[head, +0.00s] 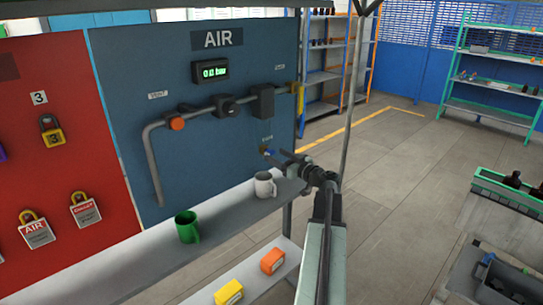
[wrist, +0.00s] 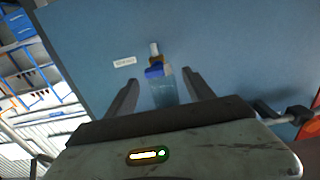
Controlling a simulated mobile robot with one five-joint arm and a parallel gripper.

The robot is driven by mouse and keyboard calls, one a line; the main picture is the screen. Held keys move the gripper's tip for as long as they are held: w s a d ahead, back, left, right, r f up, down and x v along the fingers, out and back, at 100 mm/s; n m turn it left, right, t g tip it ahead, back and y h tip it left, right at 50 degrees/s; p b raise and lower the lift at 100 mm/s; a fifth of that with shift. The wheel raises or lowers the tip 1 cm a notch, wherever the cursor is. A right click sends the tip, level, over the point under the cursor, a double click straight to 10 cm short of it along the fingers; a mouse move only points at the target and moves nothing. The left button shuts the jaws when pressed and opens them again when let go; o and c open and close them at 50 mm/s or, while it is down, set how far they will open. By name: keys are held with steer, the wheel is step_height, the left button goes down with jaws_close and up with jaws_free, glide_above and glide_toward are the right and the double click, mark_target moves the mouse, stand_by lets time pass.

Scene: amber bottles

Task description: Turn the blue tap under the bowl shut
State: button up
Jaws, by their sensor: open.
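The blue tap (head: 265,151) is small on the blue-grey AIR panel in the head view, low on its right side under a small label. In the wrist view the blue tap (wrist: 155,71) lies ahead between my fingers, with a brass-coloured fitting beside it. A clear bluish bowl (wrist: 163,93) adjoins the tap on the side nearer my palm. My gripper (head: 277,156) is open in front of the panel; its fingers stand apart on either side of the bowl in the wrist view (wrist: 161,80). I cannot tell whether either finger touches anything.
A white mug (head: 264,186) and a green mug (head: 187,227) stand on the grey shelf (head: 140,252) below the panel. A grey pipe (head: 153,165) with an orange knob (head: 177,124) runs across the panel. Orange and yellow boxes lie on a lower shelf.

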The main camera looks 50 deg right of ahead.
mark_target(272, 153)
steer(key=shift+w+d, duration=0.2)
steer(key=shift+w, duration=1.3)
jaws_close()
steer(key=shift+m, duration=1.5)
jaws_free()
